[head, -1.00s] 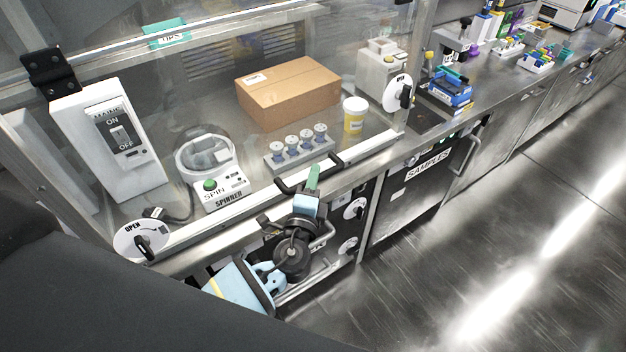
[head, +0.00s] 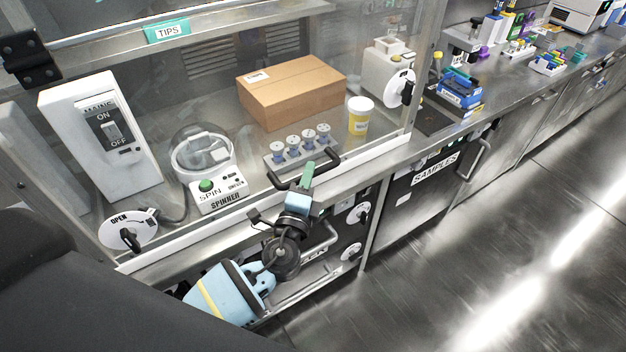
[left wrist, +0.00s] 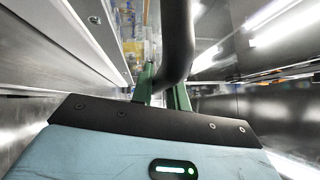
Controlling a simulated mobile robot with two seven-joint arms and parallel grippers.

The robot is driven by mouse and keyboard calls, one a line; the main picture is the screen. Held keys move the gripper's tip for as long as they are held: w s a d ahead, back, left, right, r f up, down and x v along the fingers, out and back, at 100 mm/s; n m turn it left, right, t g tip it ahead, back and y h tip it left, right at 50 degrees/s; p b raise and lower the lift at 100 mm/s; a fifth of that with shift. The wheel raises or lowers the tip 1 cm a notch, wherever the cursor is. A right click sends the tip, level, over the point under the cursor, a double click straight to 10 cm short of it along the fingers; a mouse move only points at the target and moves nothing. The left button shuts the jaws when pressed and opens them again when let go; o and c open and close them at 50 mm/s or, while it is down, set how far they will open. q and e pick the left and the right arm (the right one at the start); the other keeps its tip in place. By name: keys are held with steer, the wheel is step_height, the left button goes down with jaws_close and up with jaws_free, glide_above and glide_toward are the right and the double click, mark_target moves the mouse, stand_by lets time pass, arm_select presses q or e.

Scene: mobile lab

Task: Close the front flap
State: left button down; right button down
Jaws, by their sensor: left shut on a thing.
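The front flap is a clear panel with a pale lower rail (head: 215,222) and a black bar handle (head: 328,161). Its lower rail lies close along the front edge of the bench in the head view; I cannot tell if it touches. My left gripper (head: 307,174) is at the handle, its green fingers shut on the bar. In the left wrist view the dark handle (left wrist: 178,40) runs between the green fingers (left wrist: 163,88). My right gripper is not in view.
Behind the panel stand a mains switch box (head: 100,140), a spinner (head: 205,165), a cardboard box (head: 290,92), a tube rack (head: 300,150) and a yellow jar (head: 359,115). Round knobs sit at left (head: 128,229) and right (head: 400,87). Free floor (head: 480,250) lies right.

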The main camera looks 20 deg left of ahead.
arm_select(q)
steer(key=shift+w+a, duration=0.1)
steer(key=shift+a, duration=0.2)
steer(key=c, duration=1.6)
jaws_free()
steer(key=shift+c, duration=0.2)
steer(key=shift+o, duration=1.4)
steer(key=shift+w, duration=0.15)
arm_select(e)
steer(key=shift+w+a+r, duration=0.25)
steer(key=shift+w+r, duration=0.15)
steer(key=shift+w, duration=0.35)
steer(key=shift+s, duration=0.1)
